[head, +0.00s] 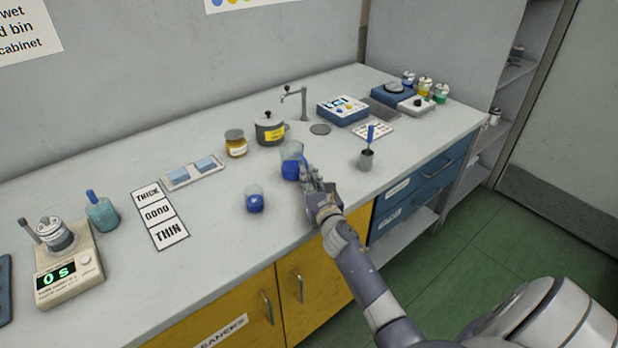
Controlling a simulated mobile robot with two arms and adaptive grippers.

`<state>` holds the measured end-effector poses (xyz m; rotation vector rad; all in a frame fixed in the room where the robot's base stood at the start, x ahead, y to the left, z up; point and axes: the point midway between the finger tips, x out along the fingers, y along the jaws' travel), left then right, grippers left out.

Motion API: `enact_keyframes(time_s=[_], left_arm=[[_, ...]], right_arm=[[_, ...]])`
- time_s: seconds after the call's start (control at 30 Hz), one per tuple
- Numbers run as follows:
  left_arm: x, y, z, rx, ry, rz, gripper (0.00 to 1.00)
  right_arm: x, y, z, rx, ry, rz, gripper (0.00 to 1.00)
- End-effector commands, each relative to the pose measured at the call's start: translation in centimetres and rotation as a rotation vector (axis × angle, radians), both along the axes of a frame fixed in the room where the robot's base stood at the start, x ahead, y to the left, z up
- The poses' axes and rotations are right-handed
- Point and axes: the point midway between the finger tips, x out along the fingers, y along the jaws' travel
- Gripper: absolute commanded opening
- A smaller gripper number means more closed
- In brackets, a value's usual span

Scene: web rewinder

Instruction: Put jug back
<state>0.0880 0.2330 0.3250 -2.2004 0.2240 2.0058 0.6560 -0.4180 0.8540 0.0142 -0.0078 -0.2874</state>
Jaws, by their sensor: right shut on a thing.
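A clear jug (291,154) with blue liquid in it stands upright at the middle of the counter in the head view. My right gripper (308,178) is at the jug's near right side and shut on it; the fingers partly hide its lower right. I cannot tell whether the jug's base touches the counter. My left gripper is out of view.
A small clear cup (254,201) with blue liquid stands to the left, near the front edge. A grey holder (366,160) with a blue-handled tool is to the right. A scale (75,265) stands far left.

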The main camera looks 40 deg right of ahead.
Motion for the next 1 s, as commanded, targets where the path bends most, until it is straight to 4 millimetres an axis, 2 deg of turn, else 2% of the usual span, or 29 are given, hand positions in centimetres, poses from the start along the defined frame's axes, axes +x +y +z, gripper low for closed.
enact_keyframes(time_s=[0.03,0.1,0.57,0.77,1.0], left_arm=[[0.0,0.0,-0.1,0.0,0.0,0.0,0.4],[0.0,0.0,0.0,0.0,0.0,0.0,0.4],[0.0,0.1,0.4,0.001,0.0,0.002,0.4],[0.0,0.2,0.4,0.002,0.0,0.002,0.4],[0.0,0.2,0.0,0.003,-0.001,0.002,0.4]], right_arm=[[0.0,0.0,-0.1,-0.001,0.0,0.0,0.15],[0.0,0.0,-0.1,-0.001,0.0,0.0,0.29],[-0.2,0.0,0.3,0.001,0.002,0.0,0.29],[-3.3,1.0,0.1,-0.001,0.002,0.001,0.29],[-7.8,2.3,0.0,0.0,0.003,0.0,0.29]])
